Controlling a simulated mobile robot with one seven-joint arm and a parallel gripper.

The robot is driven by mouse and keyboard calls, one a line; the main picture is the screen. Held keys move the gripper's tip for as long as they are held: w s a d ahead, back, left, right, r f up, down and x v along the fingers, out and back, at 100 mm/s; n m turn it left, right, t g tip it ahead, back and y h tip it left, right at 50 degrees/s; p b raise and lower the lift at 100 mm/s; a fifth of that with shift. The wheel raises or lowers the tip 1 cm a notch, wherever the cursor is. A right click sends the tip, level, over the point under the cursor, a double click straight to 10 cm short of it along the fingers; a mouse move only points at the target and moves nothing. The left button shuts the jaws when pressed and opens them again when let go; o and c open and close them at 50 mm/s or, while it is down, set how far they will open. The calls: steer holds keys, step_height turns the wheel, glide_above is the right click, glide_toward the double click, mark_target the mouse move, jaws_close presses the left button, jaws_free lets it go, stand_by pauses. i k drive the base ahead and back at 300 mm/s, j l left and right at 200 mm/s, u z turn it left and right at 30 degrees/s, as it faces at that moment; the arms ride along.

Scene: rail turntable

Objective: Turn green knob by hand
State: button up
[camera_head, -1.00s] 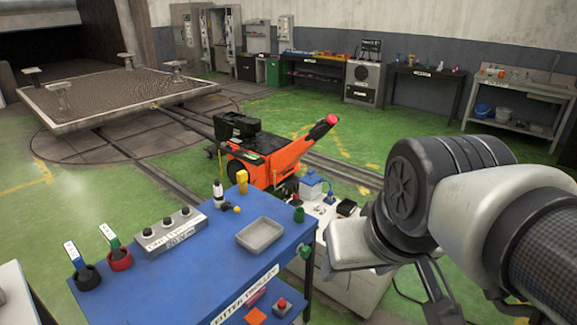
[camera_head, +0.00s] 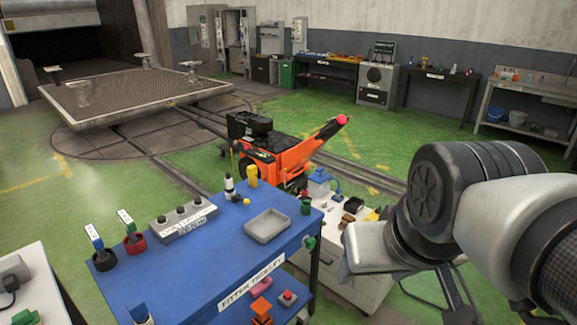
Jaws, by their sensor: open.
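A green knob (camera_head: 310,243) sits at the right end of the blue trolley (camera_head: 205,265), just below its top edge. A separate dark green cylinder (camera_head: 305,207) stands on the trolley's back right corner. My arm's dark joint and white links fill the right of the view, to the right of the green knob and apart from it in the picture. I cannot make out my gripper's jaws; dark parts hang below the arm, but I cannot tell what they are.
A grey tray (camera_head: 268,227) and a grey three-button box (camera_head: 181,218) sit on the trolley. A white cabinet (camera_head: 340,280) stands close behind its right end. An orange machine (camera_head: 290,160) stands beyond. Green floor (camera_head: 60,215) is open at left.

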mark_target(309, 243)
steer(key=i, duration=1)
steer(key=l+z, duration=0.25)
steer(key=l, duration=0.15)
